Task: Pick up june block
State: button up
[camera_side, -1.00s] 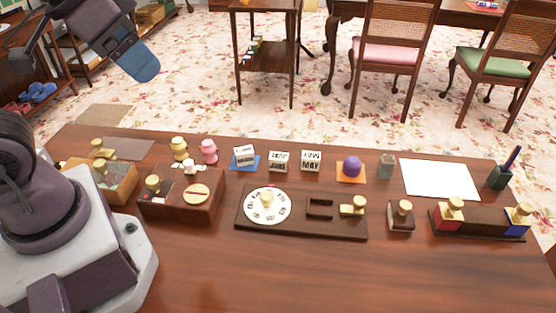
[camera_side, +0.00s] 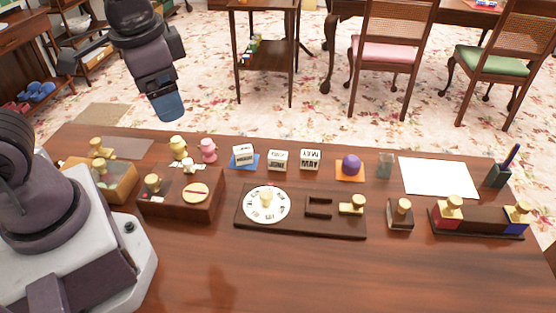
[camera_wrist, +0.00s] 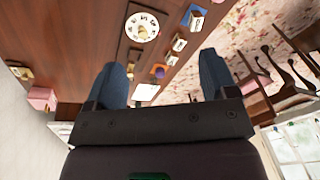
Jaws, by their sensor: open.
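The june block (camera_side: 277,160) is a small white cube with dark lettering, the middle of three similar cubes standing in a row on the wooden table. It also shows in the wrist view (camera_wrist: 179,44), too small to read there. A cube on a blue mat (camera_side: 243,155) stands to its left, and the May block (camera_side: 310,160) to its right. My gripper (camera_side: 168,107) hangs in the air above the back left of the table, well left of and above the june block. Its two blue fingers are apart and empty in the wrist view (camera_wrist: 160,78).
A dark board with a white dial (camera_side: 267,204) lies in front of the cubes. A purple ball (camera_side: 351,164) on an orange mat is to the right. Yellow and pink figures (camera_side: 208,150) stand to the left. Bare table fills the front.

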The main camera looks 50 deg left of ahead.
jog(key=w+a+f+m+g+y, duration=0.2)
jog(key=w+a+f+m+y, duration=0.2)
jog(key=w+f+m+y, duration=0.3)
jog(key=m+t+y, duration=0.1)
jog(key=m+t, duration=0.9)
jog(key=m, duration=0.8)
send_over(278, 155)
jog(key=s, duration=0.1)
notch_tip(278, 155, down, 13)
jog(key=shift+s+d+r, duration=0.1)
jog(key=shift+w+d, duration=0.2)
jog(key=shift+w, duration=0.05)
notch_tip(278, 155, down, 4)
jog(key=shift+f, duration=0.2)
notch_tip(278, 155, down, 2)
jog(key=shift+f, duration=0.25)
jog(key=shift+x, duration=1.15)
jog(key=shift+w+a+f, duration=0.15)
jog(key=shift+w+a, duration=0.1)
jog(key=c, duration=1)
